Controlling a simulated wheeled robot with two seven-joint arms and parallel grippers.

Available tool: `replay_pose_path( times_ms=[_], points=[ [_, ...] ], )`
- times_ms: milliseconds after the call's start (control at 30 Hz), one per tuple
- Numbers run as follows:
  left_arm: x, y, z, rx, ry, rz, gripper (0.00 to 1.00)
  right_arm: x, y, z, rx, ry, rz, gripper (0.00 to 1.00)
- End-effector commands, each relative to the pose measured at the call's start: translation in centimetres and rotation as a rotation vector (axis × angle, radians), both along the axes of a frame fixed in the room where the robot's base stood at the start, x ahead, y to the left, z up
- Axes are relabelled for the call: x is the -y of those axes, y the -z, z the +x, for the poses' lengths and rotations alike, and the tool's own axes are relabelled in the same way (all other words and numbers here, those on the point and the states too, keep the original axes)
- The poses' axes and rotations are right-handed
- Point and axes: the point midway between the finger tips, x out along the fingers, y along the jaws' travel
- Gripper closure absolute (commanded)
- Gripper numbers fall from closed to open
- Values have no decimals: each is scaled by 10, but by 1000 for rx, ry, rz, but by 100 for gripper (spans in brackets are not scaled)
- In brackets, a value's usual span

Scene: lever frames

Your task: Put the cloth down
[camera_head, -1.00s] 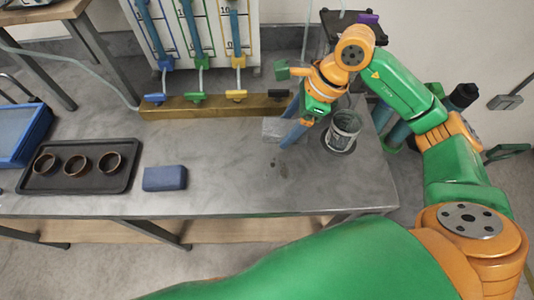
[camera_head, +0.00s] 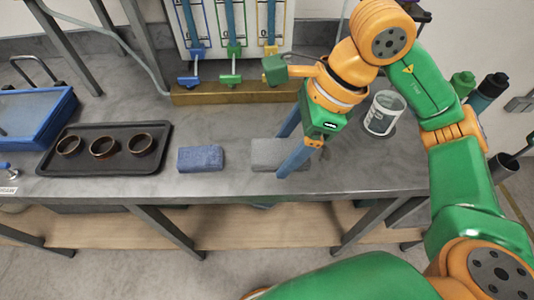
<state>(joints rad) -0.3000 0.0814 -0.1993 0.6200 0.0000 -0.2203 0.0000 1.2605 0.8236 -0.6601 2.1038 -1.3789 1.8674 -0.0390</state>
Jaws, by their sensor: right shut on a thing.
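A flat grey cloth (camera_head: 264,154) is at the tabletop near the front edge, right of the blue sponge-like block. My right gripper (camera_head: 288,150) reaches down from above with its blue fingers at the cloth, shut on it. The cloth is at or very close to the table surface; I cannot tell whether it touches. Part of the cloth is hidden behind the fingers. My left gripper is not in view.
A blue block (camera_head: 201,158) lies left of the cloth. A black tray (camera_head: 100,166) with three brown rings (camera_head: 103,146) is farther left, beside a blue bin (camera_head: 62,118). A clear jar (camera_head: 384,113) stands right of the gripper. Valve levers (camera_head: 230,79) line the back.

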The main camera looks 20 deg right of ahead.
Motion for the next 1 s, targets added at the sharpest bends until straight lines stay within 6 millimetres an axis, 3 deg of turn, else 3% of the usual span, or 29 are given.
replay_pose_path(
  times_ms=[33, 100, 200, 367, 567, 1000],
  points=[
    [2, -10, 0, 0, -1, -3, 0, 0, 2, 16, -11, 4, 3, 81],
    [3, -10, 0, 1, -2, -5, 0, 0, 24, 32, -10, 2, 2, 81],
    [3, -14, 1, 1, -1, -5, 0, 0, 45, 50, -6, 2, 2, 81],
    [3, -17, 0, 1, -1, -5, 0, 1, 64, 66, -3, 2, 2, 81],
    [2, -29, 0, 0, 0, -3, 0, 1, 95, 68, -1, -1, 0, 81],
    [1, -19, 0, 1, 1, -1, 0, 1, 105, 68, 2, -1, 0, 81]
  ],
)
